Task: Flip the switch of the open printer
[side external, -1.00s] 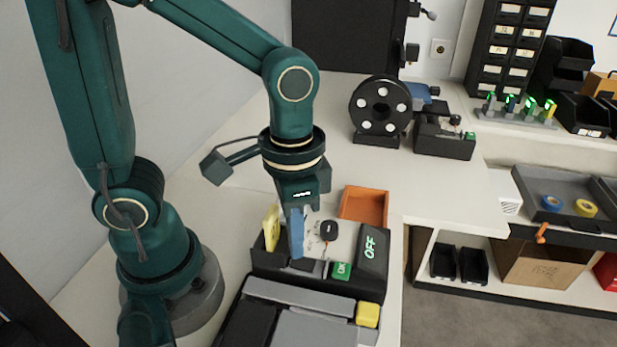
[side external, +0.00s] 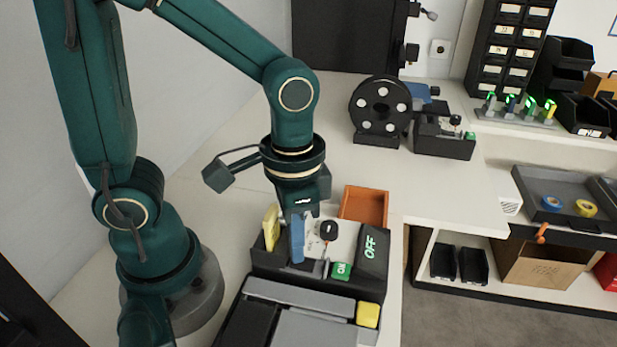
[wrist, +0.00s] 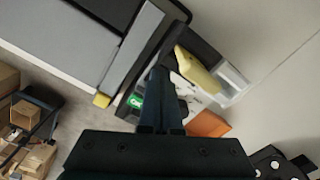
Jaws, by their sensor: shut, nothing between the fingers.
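The open printer (side external: 262,262) stands at the lower middle of the side view. Inside it a black-knobbed switch lever (side external: 329,230) stands between a green ON label (side external: 341,271) and a dark panel marked OFF (side external: 371,247). My gripper (side external: 297,258) points down into the opening, fingers together and empty, to the left of the lever and apart from the knob in the picture. Whether the fingers touch the lever lower down cannot be told. In the wrist view my fingers (wrist: 158,75) hide part of the printer; the ON label (wrist: 135,102) shows beside them.
A yellow piece (side external: 271,227) stands at the opening's left side, close to my fingers. An orange bin (side external: 364,205) sits behind the printer. A black reel (side external: 380,112) and a small device (side external: 444,139) stand farther back. The counter (side external: 450,190) to the right is clear.

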